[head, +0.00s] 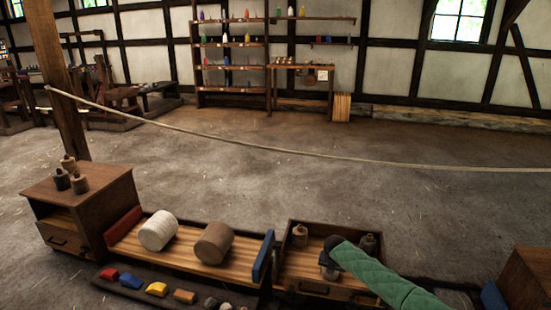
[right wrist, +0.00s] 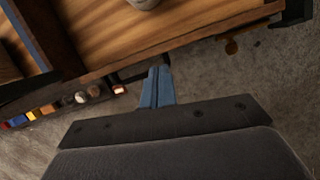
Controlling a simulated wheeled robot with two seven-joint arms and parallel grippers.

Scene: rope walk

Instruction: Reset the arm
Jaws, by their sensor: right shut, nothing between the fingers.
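My right arm, in a green quilted sleeve (head: 385,278), comes in from the lower right in the head view. Its dark end is over a wooden tray (head: 292,284). The right gripper's blue fingers (right wrist: 157,86) are together and empty in the right wrist view. They show beside the tray's outer edge (right wrist: 170,42), with no object between them. In the head view I cannot make out the fingertips. My left gripper is not in view.
Small bottle-shaped weights (head: 300,235) stand in the tray. Left of it, a slatted tray (head: 186,248) holds a white roll (head: 158,231) and a brown roll (head: 213,243). Coloured blocks (head: 157,289) lie in front. A rope (head: 250,145) sags across the room. The floor behind is open.

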